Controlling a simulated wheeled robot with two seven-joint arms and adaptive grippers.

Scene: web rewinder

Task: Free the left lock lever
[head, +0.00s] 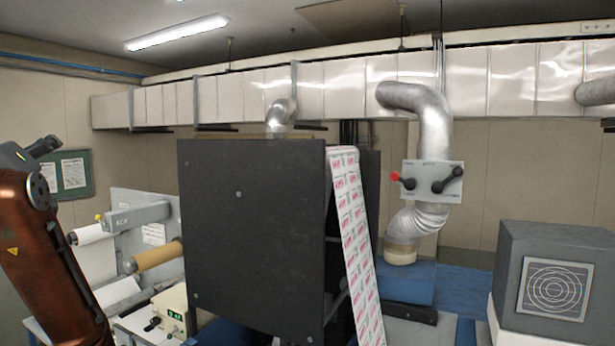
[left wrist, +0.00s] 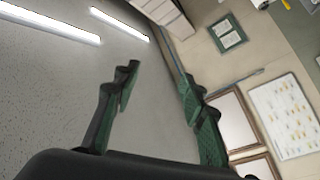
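A light grey plate (head: 426,166) in the head view carries two dark levers, in front of a silver duct right of centre. The left lever (head: 407,183) has a red end pointing left and slightly up. The right lever (head: 447,181) is black and points up to the right. My left arm is at the far left of the head view, far from the plate. My left gripper (left wrist: 158,75) shows in the left wrist view with its green-padded fingers apart and nothing between them. My right gripper is in neither view.
A large black panel (head: 250,230) stands between my left arm and the lever plate. A printed web (head: 354,240) hangs along its right edge. A grey box (head: 555,275) stands at the right. Rollers (head: 158,255) and a small meter (head: 171,311) are at the left.

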